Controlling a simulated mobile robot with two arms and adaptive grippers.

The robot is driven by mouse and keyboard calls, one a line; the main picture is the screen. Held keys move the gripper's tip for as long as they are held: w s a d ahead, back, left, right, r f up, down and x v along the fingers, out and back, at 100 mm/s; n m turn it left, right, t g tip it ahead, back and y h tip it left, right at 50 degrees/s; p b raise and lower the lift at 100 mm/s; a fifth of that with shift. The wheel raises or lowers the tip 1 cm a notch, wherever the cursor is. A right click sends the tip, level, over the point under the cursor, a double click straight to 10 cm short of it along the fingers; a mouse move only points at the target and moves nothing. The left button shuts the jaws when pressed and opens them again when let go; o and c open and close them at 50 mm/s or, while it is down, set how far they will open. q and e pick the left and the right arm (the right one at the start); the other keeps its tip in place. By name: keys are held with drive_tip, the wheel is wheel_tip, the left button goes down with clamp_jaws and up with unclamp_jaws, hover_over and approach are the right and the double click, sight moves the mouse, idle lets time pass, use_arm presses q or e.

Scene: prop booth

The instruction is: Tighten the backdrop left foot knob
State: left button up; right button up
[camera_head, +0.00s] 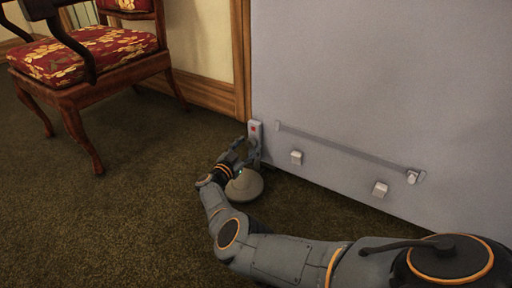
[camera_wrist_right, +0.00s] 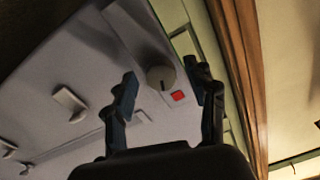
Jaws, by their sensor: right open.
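The grey backdrop panel (camera_head: 360,80) stands upright at the right of the head view. At its lower left corner is a light bracket with a red mark (camera_head: 254,129), above a rounded grey foot (camera_head: 245,186). My right gripper (camera_head: 247,150) is at this bracket. In the right wrist view, the round grey knob (camera_wrist_right: 160,77) shows ahead between the open fingers of my right gripper (camera_wrist_right: 161,74), apart from both in the picture. The red mark (camera_wrist_right: 178,96) is beside the knob. The head view does not show the knob clearly. My left gripper is not in view.
A wooden chair with a red floral seat (camera_head: 85,55) stands at the left. A thin bar (camera_head: 345,150) and small light blocks (camera_head: 380,189) are on the panel's lower part. Wood trim (camera_head: 205,92) runs along the wall. The carpet (camera_head: 120,220) is clear at the front left.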

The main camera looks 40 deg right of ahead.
drive_tip(key=shift+w+d, duration=0.1)
drive_tip(key=shift+d, duration=0.05)
drive_tip(key=c, duration=1.1)
drive_tip(key=shift+c, duration=0.2)
